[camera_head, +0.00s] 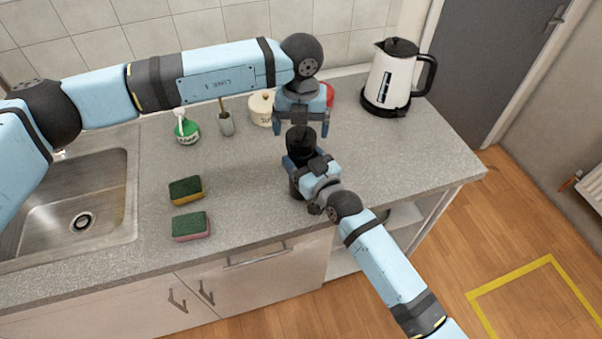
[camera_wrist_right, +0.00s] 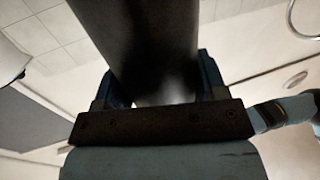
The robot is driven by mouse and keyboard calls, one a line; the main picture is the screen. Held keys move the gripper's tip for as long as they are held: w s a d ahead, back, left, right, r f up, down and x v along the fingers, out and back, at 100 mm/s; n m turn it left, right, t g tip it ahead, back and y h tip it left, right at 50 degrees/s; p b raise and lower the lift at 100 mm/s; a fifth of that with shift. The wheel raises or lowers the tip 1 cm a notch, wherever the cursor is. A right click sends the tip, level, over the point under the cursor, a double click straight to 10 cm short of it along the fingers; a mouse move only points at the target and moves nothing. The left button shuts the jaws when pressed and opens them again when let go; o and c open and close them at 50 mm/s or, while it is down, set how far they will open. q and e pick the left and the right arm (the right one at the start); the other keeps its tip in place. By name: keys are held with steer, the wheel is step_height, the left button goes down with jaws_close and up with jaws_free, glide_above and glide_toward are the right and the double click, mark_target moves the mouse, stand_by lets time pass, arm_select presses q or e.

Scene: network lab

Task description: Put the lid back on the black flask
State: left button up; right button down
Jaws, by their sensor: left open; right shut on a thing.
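The black flask (camera_head: 300,141) stands upright at the counter's right part, its lower body partly hidden by my right gripper. My right gripper (camera_head: 301,163) is shut on the flask; in the right wrist view the dark flask body (camera_wrist_right: 150,45) fills the space between the two fingers. My left gripper (camera_head: 301,128) is open, pointing down, with its fingers apart to either side near the flask's top. I see nothing held in it. I cannot make out a separate lid, nor tell whether the flask's top is covered.
A white kettle (camera_head: 391,80) stands at the back right. A red object (camera_head: 329,94) is partly hidden behind my left gripper. A cream pot (camera_head: 261,108), grey brush holder (camera_head: 226,124), green soap bottle (camera_head: 187,130) and two sponges (camera_head: 186,190) (camera_head: 191,226) are left, beside the sink (camera_head: 112,190).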

mark_target(301, 135)
arm_select(q)
steer(key=shift+f, duration=1.7)
steer(key=c, duration=0.9)
steer(key=shift+m, duration=0.9)
steer(key=o, duration=1)
steer(key=shift+o, duration=0.2)
steer(key=shift+r, duration=0.1)
step_height(301, 135, up, 12)
